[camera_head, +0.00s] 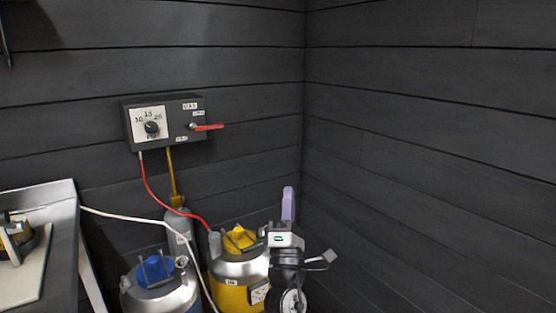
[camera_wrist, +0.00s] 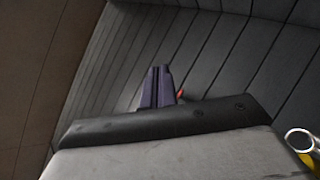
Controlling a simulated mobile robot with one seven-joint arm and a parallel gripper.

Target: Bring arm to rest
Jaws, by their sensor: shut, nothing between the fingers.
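My gripper (camera_head: 288,204) points up in the head view, in front of the dark wall near the room corner. Its purple fingers are together with nothing between them, and they also show in the wrist view (camera_wrist: 157,88). My arm folds below it, in front of the right side of a yellow-topped keg (camera_head: 240,240). The gripper stands right of and lower than the control box (camera_head: 165,122), apart from it in the picture. The lower part of my arm runs out of the frame.
The box has a dial and a red lever (camera_head: 208,127). A red hose (camera_head: 160,194) and a white hose (camera_head: 125,215) hang near the kegs. A blue-topped keg (camera_head: 155,272) stands left. A bench (camera_head: 65,225) is at far left. The right wall (camera_head: 430,130) is bare.

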